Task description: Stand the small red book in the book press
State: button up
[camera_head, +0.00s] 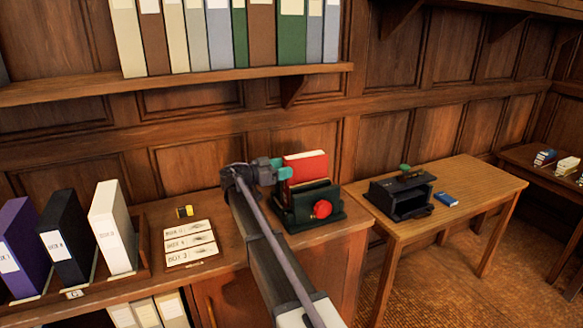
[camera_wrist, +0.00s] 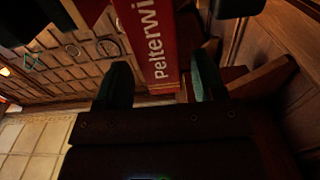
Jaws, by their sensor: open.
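The small red book (camera_head: 308,167) stands upright at the book press (camera_head: 298,209), a dark green frame with a red knob (camera_head: 322,208) at its front. The book's lower part is hidden behind the press's front plate, so I cannot see whether it touches the bottom. My gripper (camera_head: 280,170) is at the book's left side with teal fingers. In the wrist view, the red spine with white lettering (camera_wrist: 155,45) lies between the fingers of my gripper (camera_wrist: 160,80), which are open with gaps on both sides.
The press stands at the right end of a wooden cabinet (camera_head: 232,226). Label cards (camera_head: 190,243) and upright box files (camera_head: 113,227) are to its left. A side table (camera_head: 450,190) at right holds a black device (camera_head: 400,197) and a blue book (camera_head: 446,199). A shelf (camera_head: 190,82) overhangs behind.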

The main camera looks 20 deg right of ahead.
jog(key=a, duration=0.8)
jog(key=s+f+n+y, duration=0.4)
jog(key=s+f, duration=0.2)
jog(key=s, duration=0.4)
jog(key=s+f+n+y, duration=0.4)
jog(key=s+f, duration=0.1)
jog(key=s, duration=0.4)
jog(key=s+a+f+n+y, duration=0.3)
jog(key=s+a+n+y, duration=0.2)
jog(key=s, duration=0.3)
jog(key=s+a+f+n+y, duration=0.3)
jog(key=s+a+n+y, duration=0.2)
jog(key=s, duration=0.4)
jog(key=shift+a, duration=0.9)
jog(key=shift+s+f, duration=0.1)
jog(key=shift+r+p, duration=0.95)
